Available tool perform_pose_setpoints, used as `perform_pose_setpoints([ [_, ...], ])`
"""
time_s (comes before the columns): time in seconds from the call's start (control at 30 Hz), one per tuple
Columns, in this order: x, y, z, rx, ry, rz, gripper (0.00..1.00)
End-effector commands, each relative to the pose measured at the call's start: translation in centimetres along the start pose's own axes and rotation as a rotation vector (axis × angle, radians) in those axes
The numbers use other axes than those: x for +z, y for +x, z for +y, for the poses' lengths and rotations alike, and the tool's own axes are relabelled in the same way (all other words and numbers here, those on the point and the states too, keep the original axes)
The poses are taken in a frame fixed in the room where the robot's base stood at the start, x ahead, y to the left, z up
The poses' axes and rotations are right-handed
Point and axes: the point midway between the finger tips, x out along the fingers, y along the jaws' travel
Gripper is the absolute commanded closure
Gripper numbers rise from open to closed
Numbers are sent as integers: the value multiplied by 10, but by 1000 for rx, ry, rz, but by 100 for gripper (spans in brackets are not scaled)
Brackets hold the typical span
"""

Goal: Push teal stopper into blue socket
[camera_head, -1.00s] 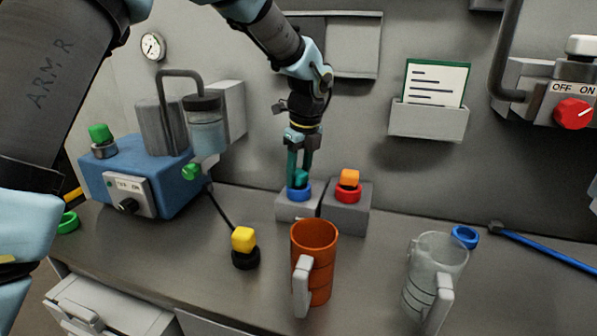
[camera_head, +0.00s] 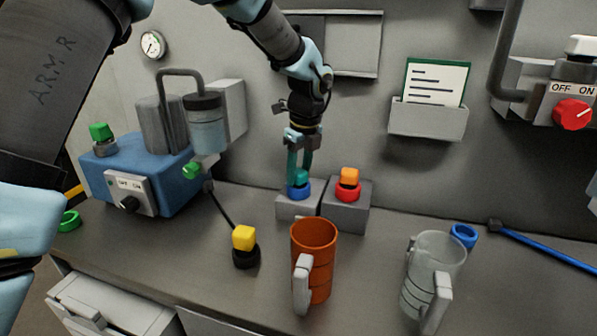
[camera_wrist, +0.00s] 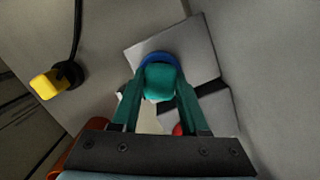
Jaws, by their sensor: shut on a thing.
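The teal stopper (camera_head: 300,178) is upright between the fingers of my gripper (camera_head: 299,172), at the blue socket (camera_head: 299,192) on its grey block. In the wrist view the teal stopper (camera_wrist: 160,82) lies between the teal fingers of my gripper (camera_wrist: 159,90), which are shut on it. The rim of the blue socket (camera_wrist: 151,58) shows just beyond the stopper. The stopper's lower part is hidden, so how deep it sits in the socket cannot be told.
Right beside stands a grey block with a red socket (camera_head: 348,192) and orange stopper (camera_head: 349,175). In front are an orange mug (camera_head: 318,262), a clear mug (camera_head: 432,270) and a yellow stopper (camera_head: 244,238) in a black socket. A blue machine (camera_head: 140,180) stands left.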

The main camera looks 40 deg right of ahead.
Motion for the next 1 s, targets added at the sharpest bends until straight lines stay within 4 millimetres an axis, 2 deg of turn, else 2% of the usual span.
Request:
perform_pose_setpoints([
  [0.83, -1, 4, 1, 3, 1, 2, 100],
  [0.87, -1, 4, 1, 3, 1, 2, 53],
  [1.0, -1, 4, 1, 3, 0, 2, 37],
])
